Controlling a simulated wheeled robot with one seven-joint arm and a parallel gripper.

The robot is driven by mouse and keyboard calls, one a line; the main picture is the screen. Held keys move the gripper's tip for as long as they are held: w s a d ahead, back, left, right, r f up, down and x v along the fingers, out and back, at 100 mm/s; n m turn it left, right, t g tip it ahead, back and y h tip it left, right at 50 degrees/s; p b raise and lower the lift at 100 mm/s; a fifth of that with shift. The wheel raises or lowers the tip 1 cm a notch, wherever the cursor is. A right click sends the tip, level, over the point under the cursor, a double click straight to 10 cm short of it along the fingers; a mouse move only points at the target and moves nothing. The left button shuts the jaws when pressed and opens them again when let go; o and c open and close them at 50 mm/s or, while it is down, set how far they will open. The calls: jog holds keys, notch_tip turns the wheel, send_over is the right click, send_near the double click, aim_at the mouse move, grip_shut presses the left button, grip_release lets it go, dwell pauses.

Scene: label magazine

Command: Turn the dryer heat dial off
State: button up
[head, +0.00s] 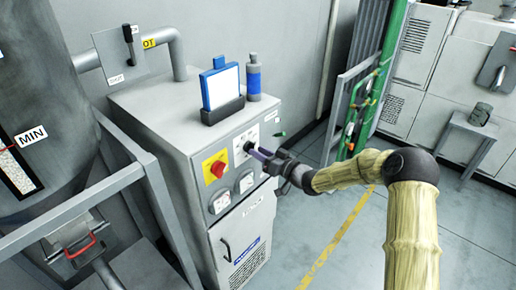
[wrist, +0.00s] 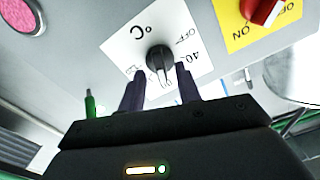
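The black heat dial (wrist: 158,60) sits on a white plate marked °C, OFF and 40, seen turned over in the wrist view. Its pale pointer line faces down in that picture, away from OFF and toward a label partly hidden by my gripper. My gripper (wrist: 160,82) is open, with one dark finger on each side of the dial's lower part. I cannot tell whether the fingers touch it. In the head view my gripper (head: 257,153) is at the front of the grey dryer cabinet (head: 165,124), where it partly covers the dial's plate.
A blue-framed panel (head: 221,86) and a blue bottle (head: 253,77) stand on the cabinet. A green indicator (head: 279,133) is close right of my gripper.

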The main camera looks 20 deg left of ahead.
jog(key=shift+x, duration=0.75)
grip_shut()
